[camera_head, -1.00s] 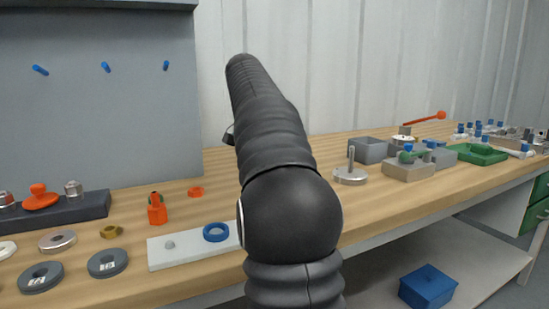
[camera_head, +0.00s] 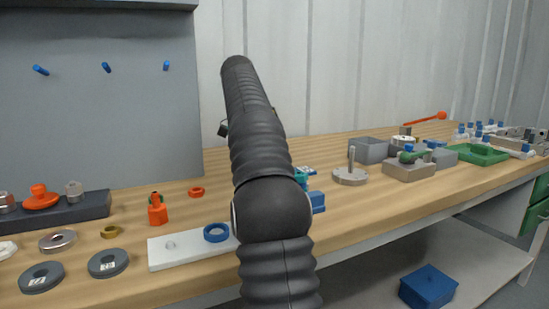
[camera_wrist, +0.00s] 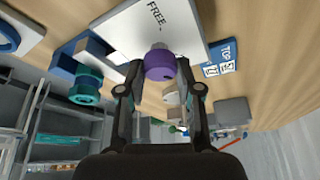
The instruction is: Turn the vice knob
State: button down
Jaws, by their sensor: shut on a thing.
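In the wrist view a purple round knob (camera_wrist: 158,66) with a grey end stands at the edge of a white plate (camera_wrist: 140,30) marked "FREE". My gripper (camera_wrist: 159,73) has one finger on each side of this knob and is shut on it. A blue block with a teal round knob (camera_wrist: 86,86) lies left of my gripper in the wrist view. Blue (camera_head: 318,202) and teal (camera_head: 301,178) parts show just right of my arm in the head view. My gripper is hidden behind my arm there. I cannot tell which of these parts is the vice.
In the head view, a white plate with a blue ring (camera_head: 216,232) lies left of my arm. A metal disc with a post (camera_head: 350,173), grey boxes and a green tray (camera_head: 480,155) stand to the right. An orange bottle (camera_head: 157,211) stands at left. Some bench is bare at right front.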

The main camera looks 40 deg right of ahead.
jog(key=shift+f, duration=0.15)
dwell(0.3)
jog(key=c, duration=0.8)
grip_release()
jog(key=shift+o, duration=0.2)
